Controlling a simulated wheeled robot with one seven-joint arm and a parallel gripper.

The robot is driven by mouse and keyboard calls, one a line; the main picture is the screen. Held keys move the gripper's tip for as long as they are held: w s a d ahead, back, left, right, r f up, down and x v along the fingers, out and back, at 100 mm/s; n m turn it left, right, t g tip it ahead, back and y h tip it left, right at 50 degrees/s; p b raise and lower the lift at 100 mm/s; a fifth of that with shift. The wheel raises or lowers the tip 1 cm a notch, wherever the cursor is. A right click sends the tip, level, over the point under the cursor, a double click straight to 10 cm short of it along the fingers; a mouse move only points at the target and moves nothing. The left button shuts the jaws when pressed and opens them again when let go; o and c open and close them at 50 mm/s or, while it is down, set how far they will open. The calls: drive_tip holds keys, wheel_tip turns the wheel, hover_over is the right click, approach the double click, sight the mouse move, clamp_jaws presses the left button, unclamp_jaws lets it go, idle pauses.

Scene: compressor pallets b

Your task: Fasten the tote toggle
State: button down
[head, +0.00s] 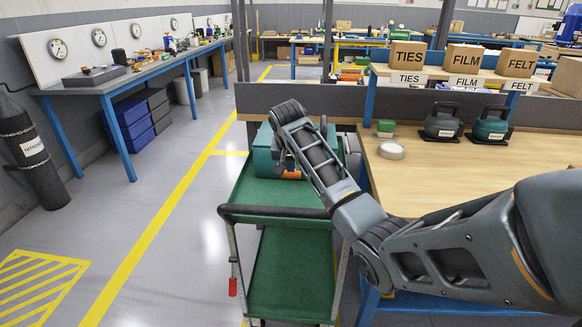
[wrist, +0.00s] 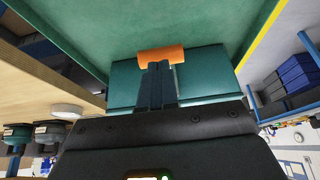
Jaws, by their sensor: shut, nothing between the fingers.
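The teal tote (head: 264,152) stands on the upper deck of the green cart, partly hidden behind my arm. Its side also shows in the wrist view (wrist: 122,82). An orange toggle (wrist: 162,54) lies crosswise at the middle of the tote's side; a bit of it shows in the head view (head: 291,175). My gripper (wrist: 159,66) is shut and empty, with its fingertips right at the toggle and overlapping its edge in the wrist view. I cannot tell whether they touch it, nor whether the toggle is latched.
The green cart (head: 262,192) has a dark push handle at its near end. A wooden bench (head: 460,170) adjoins on the right, with a white roll (head: 391,150) and two dark green cases. A grey gas cylinder (head: 30,150) stands far left. The floor left of the cart is clear.

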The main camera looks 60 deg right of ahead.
sight(291, 177)
drive_tip(key=shift+x, duration=0.9)
drive_tip(key=shift+a+f+t+h+b, duration=0.15)
drive_tip(key=shift+f+h+b, duration=0.15)
drive_tip(key=shift+f, duration=0.15)
drive_tip(key=shift+a+f+t+h+b, duration=0.15)
drive_tip(key=shift+f+h, duration=0.15)
drive_tip(key=shift+f, duration=0.2)
drive_tip(key=shift+h, duration=0.4)
drive_tip(key=shift+d+f+b, duration=0.2)
drive_tip(key=shift+f+b, duration=1.1)
drive_tip(key=shift+f, duration=1.4)
drive_tip(key=shift+w+d+f+t+h+b, duration=0.15)
drive_tip(key=shift+d+f+t+h+b, duration=0.2)
drive_tip(key=shift+h+b, duration=0.1)
drive_tip(key=shift+d+f+b, duration=0.2)
drive_tip(key=shift+f+b, duration=0.1)
drive_tip(key=shift+f, duration=0.05)
drive_tip(key=shift+w, duration=0.1)
drive_tip(key=shift+r, duration=0.1)
